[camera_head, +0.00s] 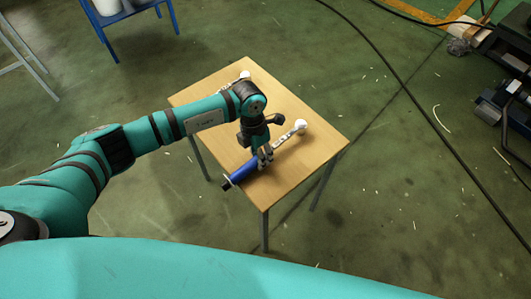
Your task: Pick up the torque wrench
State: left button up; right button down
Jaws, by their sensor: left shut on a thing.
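The torque wrench (243,172) has a blue handle with a dark end and a silver shaft running up and right to a round, pale head. It is on or just above the small wooden table (305,165); I cannot tell whether it touches the top. My left gripper (265,158) points down and is shut on the wrench near where the handle meets the shaft. The fingers hide part of the wrench there. My right gripper is not in view.
Another pale, silvery object (243,76) lies at the table's far edge, partly behind my left arm. A blue stand (100,32) is at the top left. Dark equipment (508,100) stands at the right. Cables cross the green floor.

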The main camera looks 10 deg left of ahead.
pick_arm(q)
grip_shut()
jog(key=shift+w+r, duration=0.1)
notch_tip(320, 180, up, 10)
jog(key=p, duration=0.7)
jog(key=shift+o, duration=1.4)
grip_release()
grip_shut()
